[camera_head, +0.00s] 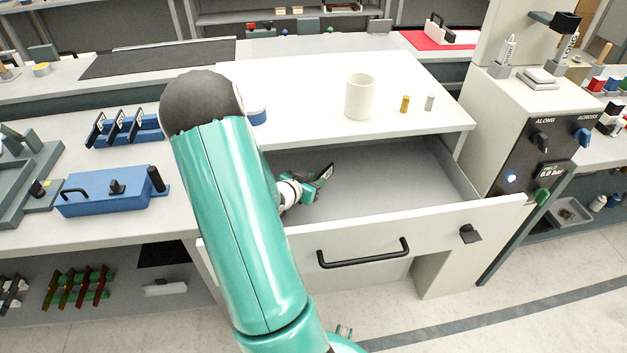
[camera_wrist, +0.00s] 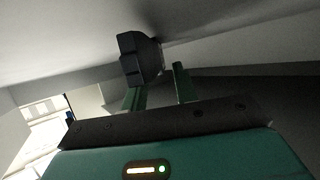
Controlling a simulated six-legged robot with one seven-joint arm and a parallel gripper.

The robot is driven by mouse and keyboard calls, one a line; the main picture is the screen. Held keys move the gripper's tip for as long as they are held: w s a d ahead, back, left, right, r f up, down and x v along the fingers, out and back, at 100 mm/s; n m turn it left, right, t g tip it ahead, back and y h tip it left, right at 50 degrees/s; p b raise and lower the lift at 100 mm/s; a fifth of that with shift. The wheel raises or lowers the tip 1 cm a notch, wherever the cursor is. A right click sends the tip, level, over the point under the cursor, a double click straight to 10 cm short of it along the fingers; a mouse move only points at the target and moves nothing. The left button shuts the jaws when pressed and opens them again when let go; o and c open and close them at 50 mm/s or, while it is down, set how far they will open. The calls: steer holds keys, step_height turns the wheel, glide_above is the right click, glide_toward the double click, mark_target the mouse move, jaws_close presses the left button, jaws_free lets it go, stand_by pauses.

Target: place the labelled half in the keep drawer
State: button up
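A grey drawer (camera_head: 390,170) under the white bench is pulled open; no label on it can be read. My gripper (camera_head: 318,183) reaches down inside it, towards its left side. In the wrist view, its two green fingers (camera_wrist: 160,82) stand apart. A dark blocky piece (camera_wrist: 138,57) lies just beyond the fingertips, overlapping the left finger and with a small gap to the right one. It also shows in the head view as a dark piece (camera_head: 325,173) at the gripper's tip. I cannot make out a label on it, nor whether it touches the drawer floor.
A white cup (camera_head: 359,97), a brass cylinder (camera_head: 404,104) and a grey cylinder (camera_head: 429,102) stand on the bench above the drawer. A black handle (camera_head: 363,254) is on the drawer front. A blue box (camera_head: 114,191) stands left; a control panel (camera_head: 540,150) stands right. The drawer's right side looks clear.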

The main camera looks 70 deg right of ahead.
steer(key=v, duration=0.7)
steer(key=shift+w+a+r, duration=0.1)
steer(key=shift+a+r, duration=0.1)
steer(key=w+a+r+n+t+y, duration=0.2)
steer(key=w+a+r+n+t, duration=0.15)
steer(key=w+a, duration=0.4)
steer(key=w+a+r+n+t+y, duration=0.25)
steer(key=w+a+t, duration=0.2)
steer(key=w, duration=0.55)
steer(key=w+a+r+n+t+y, duration=0.2)
steer(key=w+a+r, duration=0.15)
steer(key=a, duration=0.45)
steer(key=w+a+r+n+t+y, duration=0.2)
steer(key=a+r+n+y, duration=0.1)
steer(key=a+r, duration=0.3)
steer(key=s+a+r+n+g+y, duration=0.1)
steer(key=s+a+r+n+y, duration=0.2)
steer(key=a, duration=0.5)
steer(key=s+a+r+n+y, duration=0.1)
steer(key=s+a+r+n, duration=0.3)
steer(key=a, duration=0.5)
steer(key=s+a+n+g, duration=0.2)
steer(key=s, duration=0.7)
steer(key=shift+s+a+n, duration=0.15)
steer(key=shift+a+n, duration=0.15)
steer(key=shift+n, duration=0.1)
